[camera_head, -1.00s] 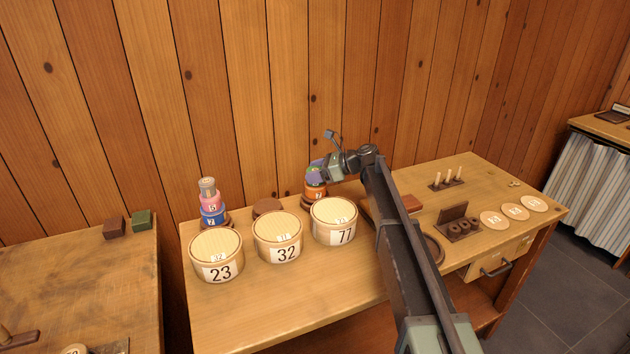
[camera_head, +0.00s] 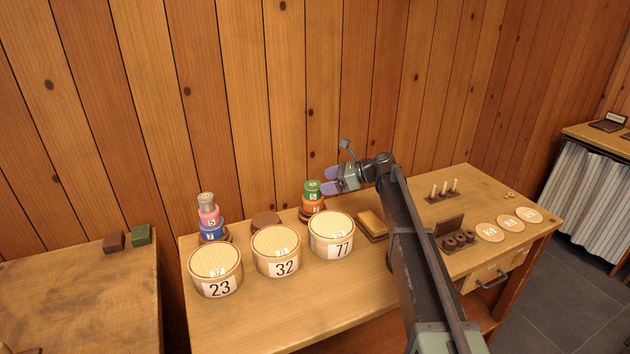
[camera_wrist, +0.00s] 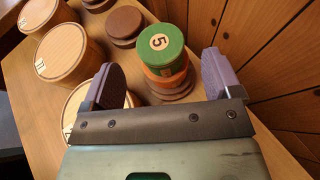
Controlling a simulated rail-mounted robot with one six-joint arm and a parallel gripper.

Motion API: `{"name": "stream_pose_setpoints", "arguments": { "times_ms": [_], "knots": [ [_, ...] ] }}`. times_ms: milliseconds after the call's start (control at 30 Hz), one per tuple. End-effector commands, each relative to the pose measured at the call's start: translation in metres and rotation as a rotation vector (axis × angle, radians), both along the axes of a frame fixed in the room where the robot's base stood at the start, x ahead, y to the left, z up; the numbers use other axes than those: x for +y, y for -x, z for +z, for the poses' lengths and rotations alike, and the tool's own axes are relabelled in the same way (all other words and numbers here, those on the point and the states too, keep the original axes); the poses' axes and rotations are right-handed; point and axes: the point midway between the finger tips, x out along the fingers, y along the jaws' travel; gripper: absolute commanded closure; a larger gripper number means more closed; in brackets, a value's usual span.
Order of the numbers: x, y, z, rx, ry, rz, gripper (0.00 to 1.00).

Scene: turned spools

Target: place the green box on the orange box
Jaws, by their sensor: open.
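The green box (camera_head: 313,187), a small round one with a 5 on its lid, sits upright on top of the orange box (camera_head: 312,206). In the wrist view the green box (camera_wrist: 160,48) covers most of the orange box (camera_wrist: 167,78), which stands on a brown round base (camera_wrist: 174,95). My gripper (camera_head: 332,180) is open and empty, just right of the green box in the head view. In the wrist view its purple-padded fingers (camera_wrist: 165,80) are spread wide, with the stack beyond and between them and clear of both pads.
Large round boxes marked 23 (camera_head: 215,270), 32 (camera_head: 277,252) and 77 (camera_head: 331,235) stand in front. A pink-and-blue stack (camera_head: 210,222) is at left, with a bare brown base (camera_head: 265,222) between.

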Motion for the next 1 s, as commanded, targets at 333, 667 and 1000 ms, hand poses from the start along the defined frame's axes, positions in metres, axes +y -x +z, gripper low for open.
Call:
{"name": "stream_pose_setpoints", "arguments": {
  "times_ms": [333,667,1000],
  "knots": [
    [-0.056,0.006,0.025,0.0,0.0,0.001,0.16],
    [-0.06,0.04,0.012,-0.087,0.084,0.049,0.16],
    [-0.156,0.341,-0.077,-0.804,0.864,1.033,0.16]
  ]
}}
